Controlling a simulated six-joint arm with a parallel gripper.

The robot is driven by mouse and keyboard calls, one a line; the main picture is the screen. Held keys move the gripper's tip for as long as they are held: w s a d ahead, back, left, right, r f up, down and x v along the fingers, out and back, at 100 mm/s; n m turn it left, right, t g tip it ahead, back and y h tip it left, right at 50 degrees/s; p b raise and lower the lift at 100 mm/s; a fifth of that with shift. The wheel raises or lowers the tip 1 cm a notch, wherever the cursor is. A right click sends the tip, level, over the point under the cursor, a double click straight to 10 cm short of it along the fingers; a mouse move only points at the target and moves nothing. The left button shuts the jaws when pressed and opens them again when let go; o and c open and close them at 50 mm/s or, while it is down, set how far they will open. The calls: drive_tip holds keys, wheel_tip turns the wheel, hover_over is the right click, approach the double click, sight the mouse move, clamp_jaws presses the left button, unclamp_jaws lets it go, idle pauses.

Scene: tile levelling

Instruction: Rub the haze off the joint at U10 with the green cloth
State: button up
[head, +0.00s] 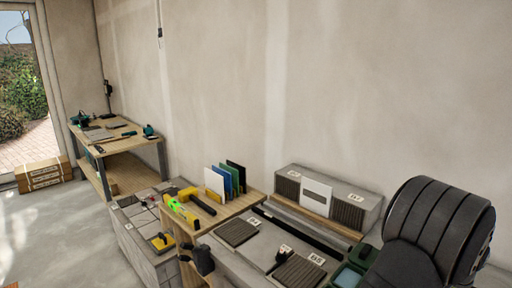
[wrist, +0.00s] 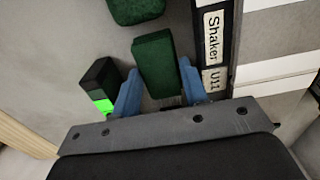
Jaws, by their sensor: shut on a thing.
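My gripper (wrist: 158,67) shows in the wrist view with two blue fingers, one on each side of a dark green, fuzzy, block-shaped piece that looks like the folded green cloth (wrist: 153,60). The fingers are shut on it. A second dark green piece (wrist: 135,9) lies beyond it at the top edge. In the head view my gripper is hidden; my black arm fills the lower right. I can read no U10 label in either view, and no haze on a joint can be made out.
In the wrist view a dark block with a bright green face (wrist: 101,88) stands left of my gripper. A black strip labelled Shaker and U11 (wrist: 212,45) runs along the right. In the head view, coloured boards (head: 225,180) stand on a wooden bench beside a yellow-handled tool (head: 188,193).

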drive_tip(key=shift+r, duration=4)
drive_tip(key=a+r, duration=0.5)
drive_tip(key=a, duration=0.5)
drive_tip(key=shift+w+a+f, duration=0.1)
drive_tip(key=shift+f, duration=1.8)
drive_tip(key=shift+w+a+f, duration=0.1)
drive_tip(key=shift+f, duration=1.75)
drive_tip(key=shift+f, duration=0.5)
